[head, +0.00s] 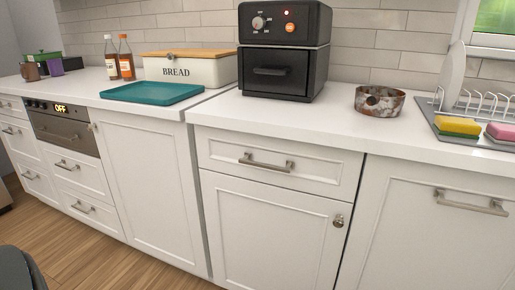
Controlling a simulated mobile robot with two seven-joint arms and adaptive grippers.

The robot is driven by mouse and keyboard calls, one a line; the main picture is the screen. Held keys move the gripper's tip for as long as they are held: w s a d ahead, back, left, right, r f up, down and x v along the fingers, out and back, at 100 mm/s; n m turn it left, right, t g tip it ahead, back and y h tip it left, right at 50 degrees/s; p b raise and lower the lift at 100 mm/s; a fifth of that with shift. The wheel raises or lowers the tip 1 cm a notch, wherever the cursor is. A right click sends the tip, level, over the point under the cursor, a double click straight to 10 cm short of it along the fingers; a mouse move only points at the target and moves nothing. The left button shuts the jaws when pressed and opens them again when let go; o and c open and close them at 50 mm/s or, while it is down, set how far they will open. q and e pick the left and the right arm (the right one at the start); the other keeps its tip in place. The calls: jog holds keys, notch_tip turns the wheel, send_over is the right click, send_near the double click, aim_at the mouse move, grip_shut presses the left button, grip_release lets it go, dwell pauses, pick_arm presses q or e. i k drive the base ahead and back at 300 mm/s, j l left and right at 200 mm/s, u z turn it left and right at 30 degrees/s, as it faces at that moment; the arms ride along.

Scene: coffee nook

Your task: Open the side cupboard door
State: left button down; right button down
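Several white cupboard fronts run under the counter, and I cannot tell which one is the side cupboard. A tall door (148,190) at centre left has a small knob (92,127) at its upper left corner and looks shut. A door (265,235) under a drawer in the middle has a round knob (338,221) at its upper right corner and looks shut. A front (425,235) at the right has a horizontal bar handle (470,203) and looks shut. Neither of my grippers is in view.
A black oven (283,70), a bread box (190,70), a teal tray (152,92), a rusty round tin (380,101) and a dish rack (475,108) stand on the counter. A dark rounded object (18,270) is cut off at lower left. Wood floor shows at left.

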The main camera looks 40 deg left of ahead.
aim_at(149, 163)
jog(key=u, duration=2)
jog(key=i+j+z, duration=0.1)
jog(key=i+j, duration=0.45)
jog(key=i+j+z, duration=0.1)
jog(key=i+j, duration=0.45)
jog(key=j, duration=0.2)
